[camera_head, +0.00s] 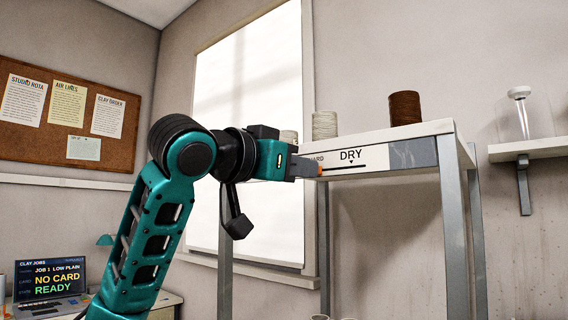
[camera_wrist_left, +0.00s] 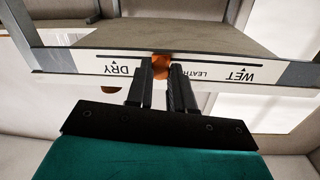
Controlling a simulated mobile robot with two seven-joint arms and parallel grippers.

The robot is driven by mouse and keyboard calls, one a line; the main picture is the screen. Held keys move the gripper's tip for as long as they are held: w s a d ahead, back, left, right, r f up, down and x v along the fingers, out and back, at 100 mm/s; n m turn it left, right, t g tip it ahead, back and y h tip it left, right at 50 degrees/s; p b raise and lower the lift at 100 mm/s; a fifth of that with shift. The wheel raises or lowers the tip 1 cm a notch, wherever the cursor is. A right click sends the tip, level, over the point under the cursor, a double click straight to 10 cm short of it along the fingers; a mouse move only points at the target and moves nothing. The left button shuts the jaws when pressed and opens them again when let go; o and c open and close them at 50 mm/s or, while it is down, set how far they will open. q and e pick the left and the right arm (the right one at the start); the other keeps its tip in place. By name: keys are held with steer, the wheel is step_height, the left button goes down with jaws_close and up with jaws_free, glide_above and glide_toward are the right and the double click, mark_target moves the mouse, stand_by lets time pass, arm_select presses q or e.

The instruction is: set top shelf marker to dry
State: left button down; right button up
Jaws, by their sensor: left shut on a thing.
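The top shelf marker (camera_head: 320,170) is a small orange piece on the front strip of the top shelf. My left gripper (camera_head: 312,169) is shut on it, reaching in from the left, and hides most of it. In the left wrist view the orange marker (camera_wrist_left: 160,66) is between the fingertips of my left gripper (camera_wrist_left: 161,76), between the DRY label (camera_wrist_left: 118,68) and the partly hidden LEATHER label (camera_wrist_left: 204,74). The WET label (camera_wrist_left: 240,76) is farther right. My right gripper is not in view.
The shelf rack (camera_head: 455,220) has grey metal posts. A wall shelf (camera_head: 530,149) is at right. A laptop (camera_head: 48,284) reads NO CARD, READY.

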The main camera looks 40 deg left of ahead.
arm_select(q)
steer(key=d, duration=0.2)
steer(key=d+p, duration=0.1)
steer(key=d, duration=0.1)
steer(key=d+p, duration=0.1)
steer(key=d, duration=0.1)
steer(key=shift+s+d+r, duration=0.1)
steer(key=shift+s, duration=0.15)
steer(key=shift+d, duration=0.3)
steer(key=c, duration=1)
jaws_free()
steer(key=shift+d, duration=0.15)
steer(key=shift+s, duration=0.25)
steer(key=s, duration=0.4)
steer(key=s+a, duration=0.1)
steer(key=s, duration=0.3)
steer(key=s+a, duration=0.1)
steer(key=s, duration=0.3)
steer(key=shift+s, duration=0.2)
